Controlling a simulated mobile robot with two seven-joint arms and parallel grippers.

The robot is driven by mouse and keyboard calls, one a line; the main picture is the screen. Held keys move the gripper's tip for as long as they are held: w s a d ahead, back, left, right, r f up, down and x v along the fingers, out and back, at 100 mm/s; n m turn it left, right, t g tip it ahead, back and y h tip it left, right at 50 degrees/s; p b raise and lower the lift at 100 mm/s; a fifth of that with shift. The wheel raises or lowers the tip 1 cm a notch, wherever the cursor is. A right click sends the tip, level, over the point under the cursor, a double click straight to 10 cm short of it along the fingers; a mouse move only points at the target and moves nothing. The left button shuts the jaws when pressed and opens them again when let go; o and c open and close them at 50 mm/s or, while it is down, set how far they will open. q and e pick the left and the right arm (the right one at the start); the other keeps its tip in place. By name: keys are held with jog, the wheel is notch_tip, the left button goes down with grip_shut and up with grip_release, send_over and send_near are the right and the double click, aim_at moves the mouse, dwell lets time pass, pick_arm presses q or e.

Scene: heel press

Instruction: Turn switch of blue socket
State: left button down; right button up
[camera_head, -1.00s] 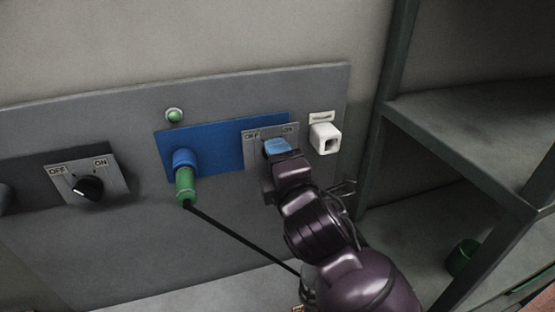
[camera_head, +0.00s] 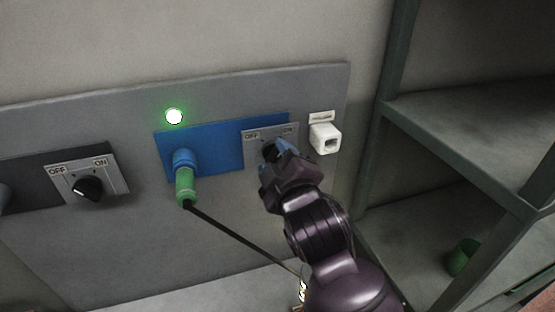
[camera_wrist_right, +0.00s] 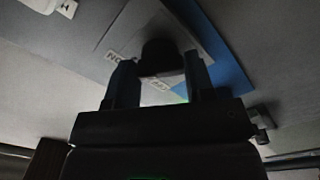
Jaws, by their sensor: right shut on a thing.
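The blue socket (camera_head: 217,142) is a blue panel on the grey wall board, with a green plug (camera_head: 185,185) in its round outlet and a dark cable running from it. Its switch plate (camera_head: 286,131), marked OFF and ON, is at the panel's right end. The black switch knob (camera_head: 269,151) is partly hidden by my right gripper (camera_head: 278,155). In the right wrist view the knob (camera_wrist_right: 160,54) sits between the two fingers of my right gripper (camera_wrist_right: 160,80), which is shut on it. The indicator light (camera_head: 174,116) above the socket glows green. My left gripper is not in view.
Another OFF/ON switch (camera_head: 89,187) is on the board at the left. A white square socket (camera_head: 324,138) is just right of the blue socket's switch. A shelf unit (camera_head: 470,140) stands at the right, with a green cup-like object (camera_head: 462,257) low down.

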dwell(0.5)
jog(key=o, duration=0.9)
jog(key=shift+s, duration=0.1)
jog(key=b+v, duration=0.1)
jog(key=v, duration=0.9)
jog(key=shift+s+d+b, duration=0.15)
jog(key=shift+s+b, duration=0.15)
